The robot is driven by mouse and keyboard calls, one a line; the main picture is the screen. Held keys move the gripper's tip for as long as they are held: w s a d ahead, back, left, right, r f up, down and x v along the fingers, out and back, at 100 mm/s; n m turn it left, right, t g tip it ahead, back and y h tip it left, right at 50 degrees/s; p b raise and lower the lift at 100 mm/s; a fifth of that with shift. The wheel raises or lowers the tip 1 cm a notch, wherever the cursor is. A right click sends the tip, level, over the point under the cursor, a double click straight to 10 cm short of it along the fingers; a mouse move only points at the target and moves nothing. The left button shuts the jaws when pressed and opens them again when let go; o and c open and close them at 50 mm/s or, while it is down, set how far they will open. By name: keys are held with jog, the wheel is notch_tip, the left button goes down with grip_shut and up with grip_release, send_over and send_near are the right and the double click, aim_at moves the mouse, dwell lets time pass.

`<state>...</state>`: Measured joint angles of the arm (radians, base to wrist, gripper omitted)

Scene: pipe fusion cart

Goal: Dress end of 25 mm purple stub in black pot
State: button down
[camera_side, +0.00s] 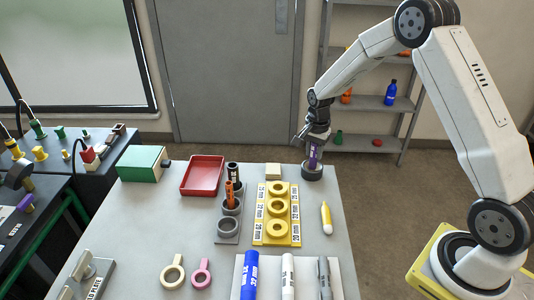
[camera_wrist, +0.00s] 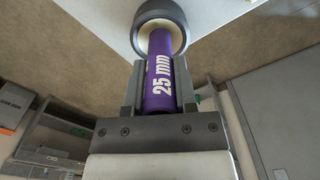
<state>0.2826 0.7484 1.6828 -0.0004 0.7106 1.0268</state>
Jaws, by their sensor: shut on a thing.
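The purple stub (camera_side: 313,157) stands roughly upright at the far right corner of the table, under my gripper (camera_side: 315,146). In the wrist view the stub (camera_wrist: 162,77) carries the white label "25 mm", and my gripper (camera_wrist: 160,92) is shut on it, a finger on each side. The stub's far end reaches into the mouth of the black pot (camera_side: 313,173). In the wrist view the pot (camera_wrist: 139,30) shows as a dark ring with a pale inside around that end. Whether the end touches the pot's bottom is hidden.
A grey holder (camera_side: 228,233) with upright pieces and a red tray (camera_side: 203,176) stand further left. The table's right edge is close to the pot.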

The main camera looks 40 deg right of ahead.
jog(key=shift+f, duration=0.45)
dwell(0.5)
jog(key=shift+n, duration=1.7)
jog(key=m, duration=0.6)
jog(key=shift+m, duration=0.4)
jog(key=n, duration=0.6)
jog(key=shift+f+n, duration=0.1)
jog(key=shift+n, duration=0.3)
